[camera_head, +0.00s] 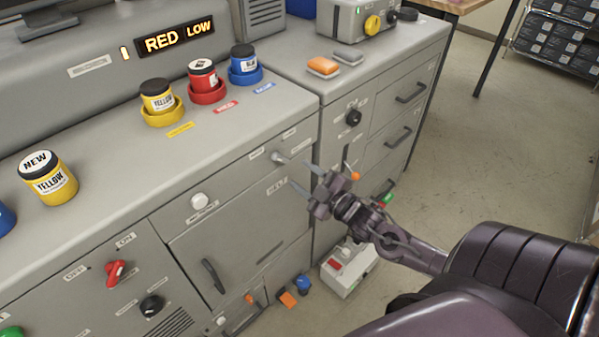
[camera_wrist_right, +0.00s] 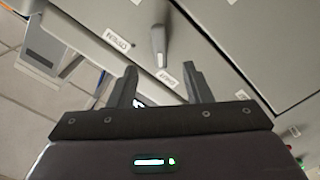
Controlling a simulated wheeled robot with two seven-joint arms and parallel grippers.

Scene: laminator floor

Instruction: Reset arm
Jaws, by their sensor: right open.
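My right gripper (camera_head: 308,178) is in front of the grey cabinet, with its fingers spread and nothing between them. In the right wrist view its two fingers (camera_wrist_right: 158,88) stand apart, facing a cabinet front. A small grey lever (camera_wrist_right: 158,45) shows just beyond the fingertips there, between two small labels. The same kind of grey knob (camera_head: 279,157) sits just above and left of the gripper in the head view. I cannot tell whether the fingers touch the cabinet. My left gripper is not in view.
Yellow (camera_head: 157,95), red (camera_head: 203,75) and blue (camera_head: 243,60) jars stand in coloured rings on the counter. A NEW yellow jar (camera_head: 48,178) stands at left. A display reads RED LOW (camera_head: 180,38). A white box (camera_head: 349,268) is on the floor below. Open floor lies right.

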